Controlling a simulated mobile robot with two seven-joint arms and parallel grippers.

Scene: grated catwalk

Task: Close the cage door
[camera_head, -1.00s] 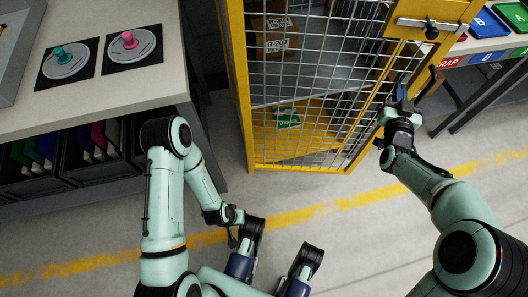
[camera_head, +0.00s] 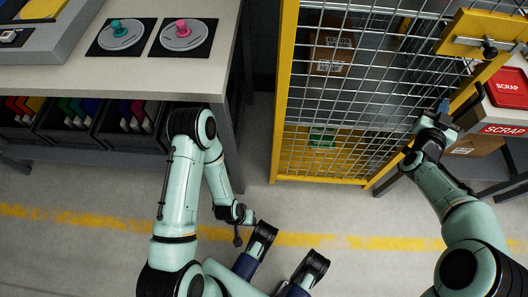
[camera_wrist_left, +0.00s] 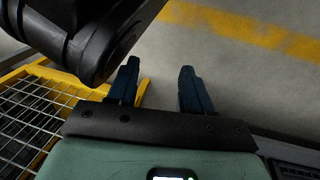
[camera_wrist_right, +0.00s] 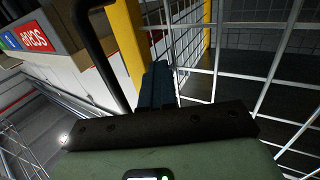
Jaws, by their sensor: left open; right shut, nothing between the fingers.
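The cage door (camera_head: 350,90) is a wire-mesh panel in a yellow frame. A yellow latch plate (camera_head: 470,38) and a black bar handle (camera_head: 466,101) are at its right side. My right gripper (camera_head: 443,106) is shut and empty, low beside the door's right edge. In the right wrist view its fingers (camera_wrist_right: 158,72) are close to the yellow frame (camera_wrist_right: 126,45), with the black handle (camera_wrist_right: 98,55) left of them. Contact cannot be told. My left gripper (camera_wrist_left: 158,65) is open and empty, above the floor. I cannot tell how far the door stands from its frame.
Cardboard boxes (camera_head: 332,54) and a green packet (camera_head: 322,136) show behind the mesh. A workbench (camera_head: 130,78) with two round discs stands left. A red SCRAP bin (camera_head: 508,88) stands on a bench right of the cage. The floor (camera_head: 330,211) in front is clear.

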